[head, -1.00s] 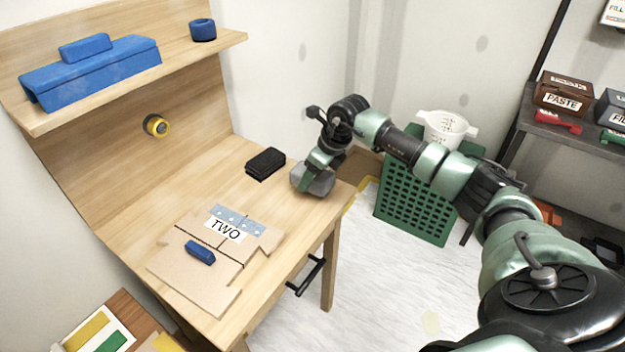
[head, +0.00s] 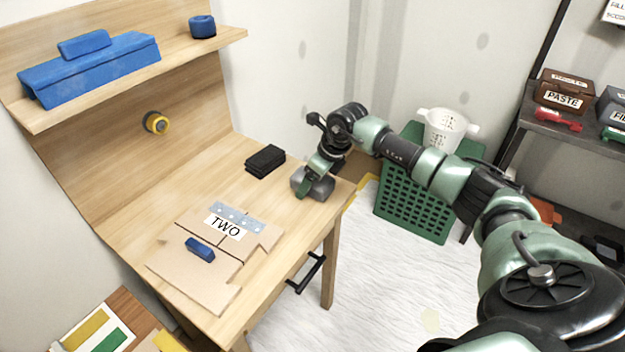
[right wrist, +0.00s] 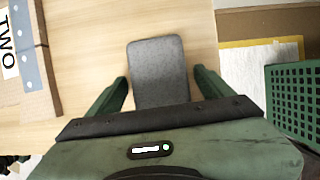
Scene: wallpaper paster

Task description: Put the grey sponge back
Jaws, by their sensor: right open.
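The grey sponge (head: 318,187) lies flat on the wooden table near its right corner. My right gripper (head: 308,184) is over it, and in the right wrist view the sponge (right wrist: 159,72) lies between the two green fingers of the gripper (right wrist: 160,88). The fingers are open, with a gap to the sponge on each side. The near end of the sponge is hidden by the gripper body. My left gripper is not in view.
A black block (head: 265,160) lies on the table left of the sponge. Cardboard labelled TWO (head: 190,268) with a blue block (head: 200,249) lies nearer. A green perforated crate (head: 412,205) with a white bucket (head: 445,130) stands right of the table. A shelf (head: 575,150) is farther right.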

